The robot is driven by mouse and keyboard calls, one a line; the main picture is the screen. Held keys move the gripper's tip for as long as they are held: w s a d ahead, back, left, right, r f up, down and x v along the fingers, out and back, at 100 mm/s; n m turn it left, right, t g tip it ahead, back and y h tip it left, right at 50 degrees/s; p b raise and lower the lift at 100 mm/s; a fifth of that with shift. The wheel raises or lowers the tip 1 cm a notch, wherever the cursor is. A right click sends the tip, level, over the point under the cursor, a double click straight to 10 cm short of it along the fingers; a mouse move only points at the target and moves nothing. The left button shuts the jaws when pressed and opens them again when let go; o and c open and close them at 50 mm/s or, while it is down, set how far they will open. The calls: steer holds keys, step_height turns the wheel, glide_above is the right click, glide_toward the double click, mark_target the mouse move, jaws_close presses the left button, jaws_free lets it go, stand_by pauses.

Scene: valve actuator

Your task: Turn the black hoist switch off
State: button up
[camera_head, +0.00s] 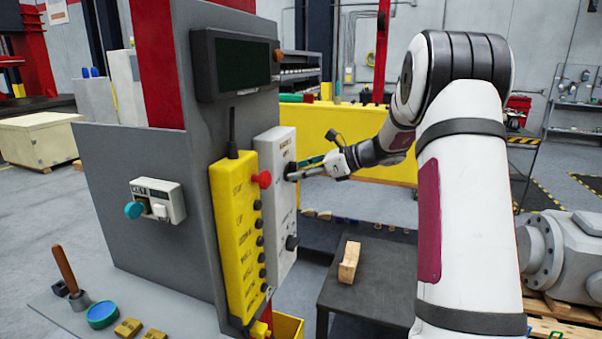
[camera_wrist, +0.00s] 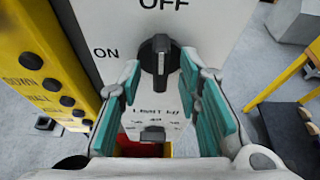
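The white control panel (camera_head: 281,205) carries a black rotary switch, which shows in the wrist view (camera_wrist: 156,62) with its grip bar roughly upright. "OFF" is printed above it and "ON" to its left. Its name label cannot be read. My gripper (camera_head: 299,171) is at the upper part of the panel. In the wrist view my gripper (camera_wrist: 162,78) is open, with one teal-padded finger on each side of the switch. Gaps show between the fingers and the switch. A second black knob (camera_head: 292,243) sits lower on the panel, partly visible below in the wrist view.
A yellow button box (camera_head: 238,230) with a red knob (camera_head: 264,180) stands just left of the panel. A dark display (camera_head: 238,65) is above. A small table (camera_head: 375,275) with a wooden block (camera_head: 349,262) stands to the lower right.

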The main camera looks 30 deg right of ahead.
steer(key=v, duration=1.2)
steer(key=s+a+r+n+g+h, duration=0.1)
steer(key=s+a+n+g, duration=0.4)
steer(key=a, duration=0.6)
steer(key=s+a+r+n+g+h, duration=0.1)
steer(key=s+a+n, duration=0.4)
steer(key=a, duration=0.5)
steer(key=s+a+f+n+h, duration=0.2)
steer(key=s+a+n+h, duration=0.1)
steer(key=s+n, duration=0.5)
steer(key=s+a+f+n+h, duration=0.2)
steer(key=s+a+n, duration=0.3)
steer(key=s+n, duration=0.4)
steer(key=shift+f+n+t+h+b, duration=0.25)
steer(key=shift+n+t+h+b, duration=0.15)
steer(key=shift+n+h, duration=0.15)
